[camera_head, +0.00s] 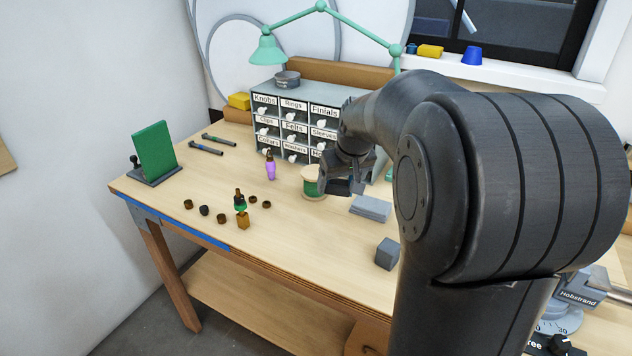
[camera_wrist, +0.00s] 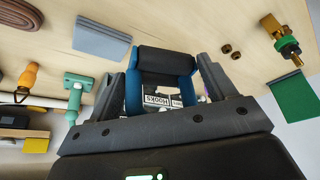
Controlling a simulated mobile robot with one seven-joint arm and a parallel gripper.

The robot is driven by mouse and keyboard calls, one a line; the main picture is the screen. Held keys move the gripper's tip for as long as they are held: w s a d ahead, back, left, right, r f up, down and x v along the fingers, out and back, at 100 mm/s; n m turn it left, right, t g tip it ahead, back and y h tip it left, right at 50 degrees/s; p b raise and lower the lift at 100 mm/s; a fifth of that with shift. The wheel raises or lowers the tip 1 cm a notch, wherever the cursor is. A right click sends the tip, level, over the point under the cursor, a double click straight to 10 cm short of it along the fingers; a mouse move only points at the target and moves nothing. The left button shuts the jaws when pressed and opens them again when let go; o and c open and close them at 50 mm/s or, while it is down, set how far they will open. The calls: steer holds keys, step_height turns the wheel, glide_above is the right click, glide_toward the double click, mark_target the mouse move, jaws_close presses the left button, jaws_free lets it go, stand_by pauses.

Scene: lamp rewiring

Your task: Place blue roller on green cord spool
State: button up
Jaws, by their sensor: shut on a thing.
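My gripper (camera_head: 340,186) is above the bench and right beside or over the green cord spool (camera_head: 311,187) in the head view. The spool has pale flanges and green cord, and my gripper hides its right part. In the wrist view my gripper (camera_wrist: 163,72) is shut on the blue roller (camera_wrist: 134,92), which has blue sides and a dark cylinder across its far end. The spool cannot be made out in the wrist view. I cannot tell whether the roller touches it.
A grey drawer cabinet (camera_head: 292,116) stands behind. A grey stack of sheets (camera_head: 371,208) and a grey block (camera_head: 387,254) lie to the right. A purple bottle (camera_head: 270,167), small brown rings (camera_head: 221,218) and a green board (camera_head: 155,151) are to the left. The front bench is mostly clear.

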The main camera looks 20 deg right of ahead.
steer(key=w+d+r+n, duration=0.2)
steer(key=w+d+r, duration=0.4)
steer(key=w+d, duration=0.3)
glide_above(314, 171)
steer(key=s, duration=0.1)
steer(key=shift+y, duration=0.3)
steer(key=f, duration=0.6)
steer(key=shift+s+d+f, duration=0.15)
steer(key=shift+s+f, duration=0.05)
steer(key=shift+f, duration=2.15)
steer(key=shift+f, duration=0.1)
steer(key=o, duration=1)
steer(key=shift+o, duration=0.2)
